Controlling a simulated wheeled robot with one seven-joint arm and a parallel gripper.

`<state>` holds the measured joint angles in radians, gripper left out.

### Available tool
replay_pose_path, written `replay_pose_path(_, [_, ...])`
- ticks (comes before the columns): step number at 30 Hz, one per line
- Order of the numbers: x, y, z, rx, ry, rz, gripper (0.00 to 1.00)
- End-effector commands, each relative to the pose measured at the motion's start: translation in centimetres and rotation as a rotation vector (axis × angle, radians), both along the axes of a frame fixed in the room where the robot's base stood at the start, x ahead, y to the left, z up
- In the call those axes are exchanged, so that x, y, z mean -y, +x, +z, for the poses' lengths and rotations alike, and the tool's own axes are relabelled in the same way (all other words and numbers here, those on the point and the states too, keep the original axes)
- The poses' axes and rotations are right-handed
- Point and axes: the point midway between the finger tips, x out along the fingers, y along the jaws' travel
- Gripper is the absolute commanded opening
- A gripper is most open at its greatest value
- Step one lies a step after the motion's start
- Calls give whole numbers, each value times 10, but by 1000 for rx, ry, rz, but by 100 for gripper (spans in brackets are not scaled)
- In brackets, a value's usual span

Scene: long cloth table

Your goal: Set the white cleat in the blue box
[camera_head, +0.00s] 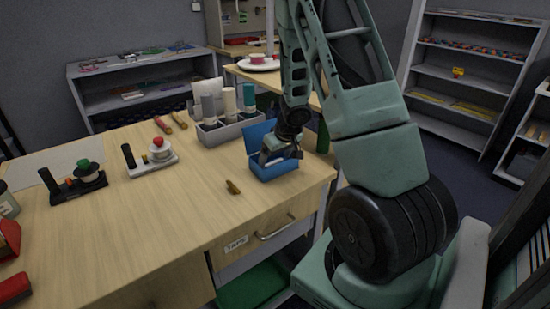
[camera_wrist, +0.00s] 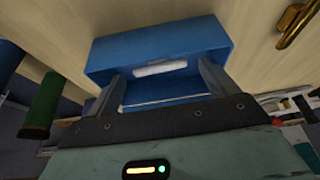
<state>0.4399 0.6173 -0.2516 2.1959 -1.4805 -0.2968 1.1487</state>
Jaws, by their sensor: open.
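The blue box (camera_head: 273,170) stands near the right end of the wooden table, with its lid (camera_head: 259,136) raised at the back. In the wrist view the blue box (camera_wrist: 160,48) fills the upper middle. The white cleat (camera_wrist: 160,68) lies inside the box, seen between my fingers; the head view does not show it clearly. My gripper (camera_head: 268,157) is at the box opening. In the wrist view my gripper (camera_wrist: 165,80) is open, with one finger on each side of the cleat and apart from it.
A grey caddy (camera_head: 225,130) with several bottles stands left behind the box. A brass cleat-like piece (camera_head: 233,187) lies in front of the box. Two small stands, one black (camera_head: 80,187) and one white (camera_head: 152,164), are farther left. The table's middle is clear.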

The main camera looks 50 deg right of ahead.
Motion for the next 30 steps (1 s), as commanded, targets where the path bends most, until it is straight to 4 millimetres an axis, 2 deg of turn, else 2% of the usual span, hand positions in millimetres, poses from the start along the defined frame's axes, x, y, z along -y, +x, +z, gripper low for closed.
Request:
replay_pose_path(1, [0, -3, 16, 4, -1, -1, 86])
replay_pose_path(3, [-2, -9, 30, 3, -1, -1, 86])
replay_pose_path(12, [-7, -31, 84, 2, -1, -1, 86])
replay_pose_path(16, [-8, -36, 95, 2, -1, -1, 86])
replay_pose_path(23, [-9, -39, 99, 2, -2, 1, 86])
replay_pose_path(26, [-22, -28, 105, 16, -19, 22, 86])
replay_pose_path(29, [-56, -5, 120, 44, -63, 73, 86])
replay_pose_path(30, [-77, 4, 128, 53, -84, 99, 86])
